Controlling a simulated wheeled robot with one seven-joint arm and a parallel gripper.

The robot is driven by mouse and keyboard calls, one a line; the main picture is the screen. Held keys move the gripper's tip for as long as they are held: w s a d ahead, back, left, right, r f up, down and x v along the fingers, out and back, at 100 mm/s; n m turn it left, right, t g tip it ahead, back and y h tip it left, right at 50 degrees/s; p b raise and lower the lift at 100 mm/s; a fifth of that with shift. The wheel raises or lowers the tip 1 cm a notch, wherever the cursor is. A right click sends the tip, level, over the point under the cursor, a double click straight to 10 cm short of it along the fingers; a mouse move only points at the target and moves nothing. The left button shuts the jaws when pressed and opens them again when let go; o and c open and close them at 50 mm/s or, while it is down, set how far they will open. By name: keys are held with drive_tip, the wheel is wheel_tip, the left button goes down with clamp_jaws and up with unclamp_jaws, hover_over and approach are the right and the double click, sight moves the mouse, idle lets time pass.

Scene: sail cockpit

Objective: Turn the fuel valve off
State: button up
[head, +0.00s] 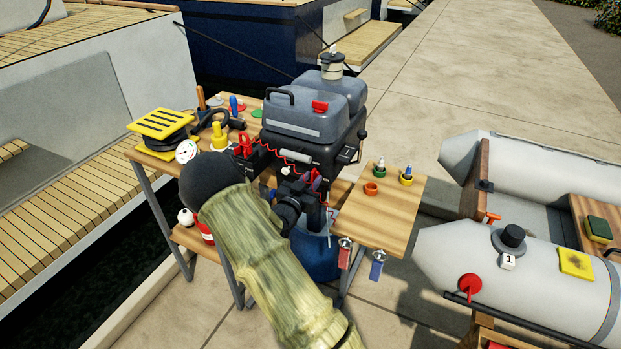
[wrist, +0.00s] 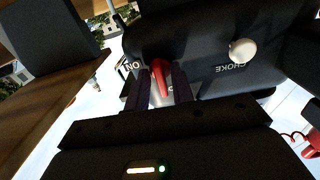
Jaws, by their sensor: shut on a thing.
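The fuel valve's red lever (wrist: 160,78) shows in the wrist view on a dark housing, between my gripper's two fingers. My gripper (wrist: 163,85) is shut on this lever. A white label (wrist: 130,66), reading ON upside down, sits just left of it. The lever runs roughly up and down in this picture, with a pale part below it. In the head view my gripper (head: 302,192) is at the front of the dark outboard motor (head: 308,148), and my forearm hides much of the area.
A white choke knob (wrist: 242,50) sits right of the lever. A blue bucket (head: 318,258) is below. A wooden side shelf (head: 385,215) holds small cups. A grey inflatable boat (head: 450,265) lies to the right.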

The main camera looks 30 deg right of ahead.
drive_tip(key=shift+f+n, duration=0.15)
drive_tip(key=shift+n, duration=0.15)
drive_tip(key=o, duration=0.7)
drive_tip(key=shift+c, duration=0.2)
drive_tip(key=v, duration=1.7)
drive_tip(key=shift+s+a+p, duration=0.2)
drive_tip(key=shift+p, duration=0.1)
drive_tip(key=shift+w, duration=0.1)
